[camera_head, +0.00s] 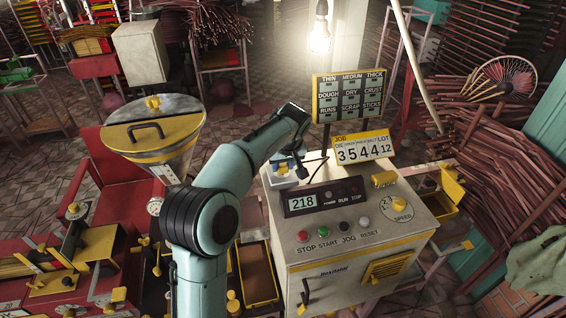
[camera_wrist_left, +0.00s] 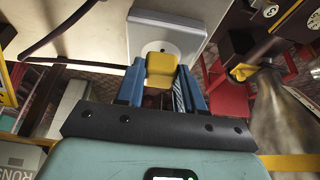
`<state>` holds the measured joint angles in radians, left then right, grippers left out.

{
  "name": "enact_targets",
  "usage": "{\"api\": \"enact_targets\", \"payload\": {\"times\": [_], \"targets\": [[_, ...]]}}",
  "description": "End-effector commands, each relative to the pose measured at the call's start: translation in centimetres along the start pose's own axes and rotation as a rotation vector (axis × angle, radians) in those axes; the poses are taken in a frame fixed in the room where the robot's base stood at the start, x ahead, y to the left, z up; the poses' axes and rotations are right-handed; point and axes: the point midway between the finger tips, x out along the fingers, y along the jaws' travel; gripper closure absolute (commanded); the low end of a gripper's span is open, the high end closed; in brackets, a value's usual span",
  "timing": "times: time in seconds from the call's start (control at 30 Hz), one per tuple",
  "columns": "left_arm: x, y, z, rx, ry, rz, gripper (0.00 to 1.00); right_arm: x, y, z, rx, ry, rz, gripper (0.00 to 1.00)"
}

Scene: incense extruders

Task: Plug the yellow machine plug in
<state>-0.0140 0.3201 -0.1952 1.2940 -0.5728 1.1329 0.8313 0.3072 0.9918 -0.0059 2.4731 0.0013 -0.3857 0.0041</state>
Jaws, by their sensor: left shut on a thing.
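My left gripper (camera_wrist_left: 160,92) is shut on the yellow plug (camera_wrist_left: 161,70), which sits between its two blue fingers in the left wrist view. Straight beyond the plug is a white socket plate (camera_wrist_left: 190,40) with a round socket, partly hidden by the plug. I cannot tell whether the plug touches the socket or is in it. In the head view the left gripper (camera_head: 289,164) is at the back left of the cream control cabinet (camera_head: 330,262), and the plug is not clear there. My right gripper is not in view.
A sign board (camera_head: 349,96) and a yellow-edged job counter (camera_head: 362,148) stand at the cabinet's back. A steel hopper (camera_head: 170,154) with a yellow rim is left of my left arm. A dark cable (camera_wrist_left: 85,32) crosses the upper left of the left wrist view.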

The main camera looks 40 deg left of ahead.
Motion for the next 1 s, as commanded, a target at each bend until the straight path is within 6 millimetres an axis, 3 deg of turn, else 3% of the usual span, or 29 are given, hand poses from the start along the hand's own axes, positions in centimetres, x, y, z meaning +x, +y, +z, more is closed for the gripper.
{"api": "enact_targets", "payload": {"times": [0.37,0.4,0.5,0.83,1.0], "targets": [[0.8,0.0,0.3,0.000,0.000,-0.001,0.89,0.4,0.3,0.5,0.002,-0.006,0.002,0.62],[0.8,0.0,0.3,0.000,0.000,-0.001,0.59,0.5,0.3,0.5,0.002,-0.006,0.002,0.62],[0.8,0.0,0.3,0.000,0.000,0.000,0.33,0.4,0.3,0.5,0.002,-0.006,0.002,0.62],[0.5,0.0,0.3,0.000,0.000,0.000,0.33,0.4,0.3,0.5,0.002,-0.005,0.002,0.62],[-1.8,0.1,0.2,0.000,0.002,0.004,0.33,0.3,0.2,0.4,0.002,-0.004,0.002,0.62]]}}
